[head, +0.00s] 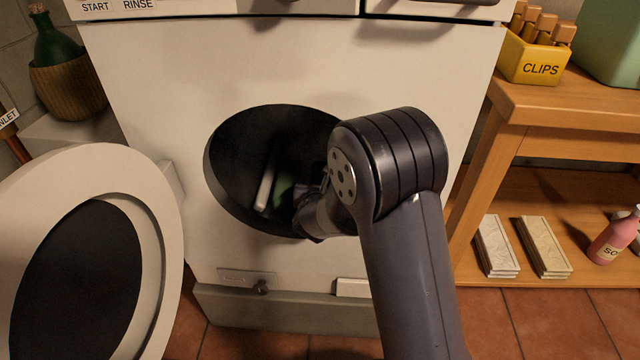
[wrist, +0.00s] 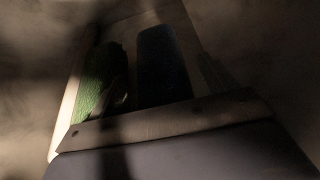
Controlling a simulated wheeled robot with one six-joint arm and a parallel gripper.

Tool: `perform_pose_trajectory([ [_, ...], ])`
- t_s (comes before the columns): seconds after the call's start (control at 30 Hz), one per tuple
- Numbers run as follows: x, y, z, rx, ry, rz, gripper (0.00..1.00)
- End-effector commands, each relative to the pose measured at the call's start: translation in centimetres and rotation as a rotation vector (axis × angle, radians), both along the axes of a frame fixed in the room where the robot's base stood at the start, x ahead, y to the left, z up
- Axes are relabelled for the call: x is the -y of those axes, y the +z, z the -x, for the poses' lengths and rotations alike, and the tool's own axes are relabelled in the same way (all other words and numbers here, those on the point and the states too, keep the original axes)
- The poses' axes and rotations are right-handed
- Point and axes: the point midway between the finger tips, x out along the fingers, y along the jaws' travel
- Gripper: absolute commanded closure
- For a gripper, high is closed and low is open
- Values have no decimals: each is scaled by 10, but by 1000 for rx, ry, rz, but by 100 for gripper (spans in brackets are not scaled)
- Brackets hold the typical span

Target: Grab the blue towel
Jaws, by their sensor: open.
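My gripper (head: 297,203) reaches through the round opening of the washing machine (head: 430,265). It is open, and its fingertips are hard to make out in the dark. A green cloth (head: 284,188) lies inside the drum, beside the gripper; it shows at the left in the wrist view (wrist: 98,82). Next to it in the wrist view is a dark, faintly bluish upright shape (wrist: 162,65). It may be the blue towel, but the shadow hides its colour. I see no clear contact between the gripper and either cloth.
The machine's round door (head: 160,215) hangs open at the left. A wooden shelf unit (head: 590,108) stands at the right with a yellow clips box (head: 537,58) and a pink bottle (head: 612,240). A basketed bottle (head: 68,88) stands at the back left.

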Motion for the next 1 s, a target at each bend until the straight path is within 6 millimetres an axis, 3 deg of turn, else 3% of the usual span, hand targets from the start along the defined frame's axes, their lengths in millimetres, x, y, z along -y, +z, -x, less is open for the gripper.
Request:
perform_pose_trajectory([
  [0.13, 0, 1, 0, 0, 0, 0, 21],
  [0.73, 0, 0, 0, 0, 0, 0, 70],
  [1.0, 0, 6, 0, 1, 0, -1, 70],
])
